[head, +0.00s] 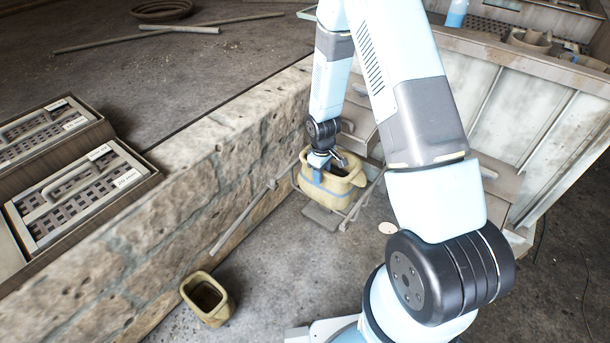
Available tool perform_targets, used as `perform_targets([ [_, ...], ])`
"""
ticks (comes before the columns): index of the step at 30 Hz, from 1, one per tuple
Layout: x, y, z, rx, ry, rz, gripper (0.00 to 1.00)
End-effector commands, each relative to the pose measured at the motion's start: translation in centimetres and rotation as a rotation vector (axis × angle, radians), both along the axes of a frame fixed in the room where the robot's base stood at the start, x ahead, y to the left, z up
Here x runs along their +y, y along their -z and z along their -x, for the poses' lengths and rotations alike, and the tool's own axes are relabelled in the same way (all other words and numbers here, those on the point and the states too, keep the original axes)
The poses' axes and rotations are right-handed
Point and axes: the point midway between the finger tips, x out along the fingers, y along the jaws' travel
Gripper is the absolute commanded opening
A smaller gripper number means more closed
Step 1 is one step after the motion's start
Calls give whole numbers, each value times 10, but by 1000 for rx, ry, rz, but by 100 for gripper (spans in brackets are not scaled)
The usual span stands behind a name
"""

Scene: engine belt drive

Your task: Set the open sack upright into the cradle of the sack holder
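The open sack (347,184), tan-yellow with a blue band, stands roughly upright beside the stone wall. Its mouth faces up. The sack holder (323,217) shows as grey metal bars and a flat plate around and below the sack. The sack's lower part is at the frame, but I cannot tell whether it rests fully in the cradle.
A smaller open tan container (207,299) stands on the floor at the lower left. A low stone wall (190,185) runs along the left, with tool cases (76,196) beyond it. A metal-panelled bench (530,110) is at the right. Floor between is mostly clear.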

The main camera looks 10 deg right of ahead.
Motion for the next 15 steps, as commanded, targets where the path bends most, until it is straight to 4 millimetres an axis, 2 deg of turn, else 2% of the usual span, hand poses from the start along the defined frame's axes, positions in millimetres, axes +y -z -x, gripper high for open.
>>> perform_targets([
  [1, 0, 0, 0, 0, 0, 0, 44],
  [4, 0, 0, 0, 0, 0, 0, 53],
  [15, 0, -7, 0, -1, 1, 0, 53],
])
